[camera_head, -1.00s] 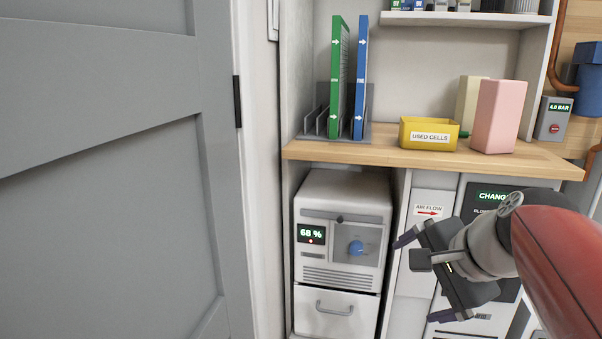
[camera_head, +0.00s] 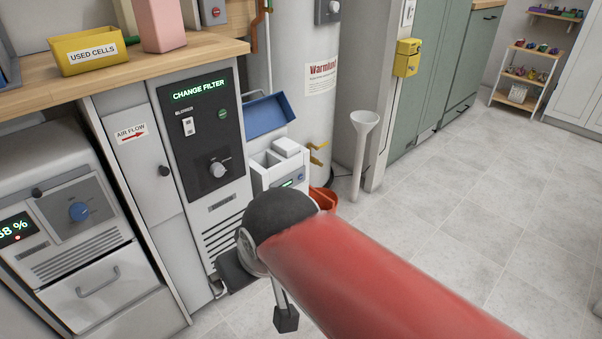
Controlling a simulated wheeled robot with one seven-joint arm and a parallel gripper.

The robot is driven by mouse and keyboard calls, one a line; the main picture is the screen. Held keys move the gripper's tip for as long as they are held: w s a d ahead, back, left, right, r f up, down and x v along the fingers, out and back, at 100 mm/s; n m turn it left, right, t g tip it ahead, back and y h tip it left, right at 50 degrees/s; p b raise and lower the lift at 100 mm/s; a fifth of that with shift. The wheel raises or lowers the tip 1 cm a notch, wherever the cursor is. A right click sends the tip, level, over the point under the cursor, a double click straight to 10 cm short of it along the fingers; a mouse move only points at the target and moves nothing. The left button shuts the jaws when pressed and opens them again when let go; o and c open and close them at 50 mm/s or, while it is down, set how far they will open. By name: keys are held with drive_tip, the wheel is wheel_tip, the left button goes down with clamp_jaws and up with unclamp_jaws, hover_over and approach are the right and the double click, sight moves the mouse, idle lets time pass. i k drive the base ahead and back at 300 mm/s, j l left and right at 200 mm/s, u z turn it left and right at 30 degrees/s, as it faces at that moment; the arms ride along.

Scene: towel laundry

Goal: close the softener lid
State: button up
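The softener (camera_head: 286,180) is a small white unit beside the blower cabinet, with an open top and a small green display on its front. Its blue lid (camera_head: 268,115) stands raised and tilted at the back, so it is open. A white block sits in the right part of the open top. My gripper (camera_head: 233,276) is low in front of the softener, mostly hidden behind my dark wrist and red arm.
The blower cabinet (camera_head: 205,150) reads "CHANGE FILTER" and stands left of the softener. A white tank (camera_head: 308,105) stands behind. A red-orange container (camera_head: 324,198) and a white funnel stand (camera_head: 362,150) are on the right. The tiled floor (camera_head: 450,220) at right is clear.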

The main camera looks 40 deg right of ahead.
sight(261, 115)
drive_tip(key=z, duration=0.65)
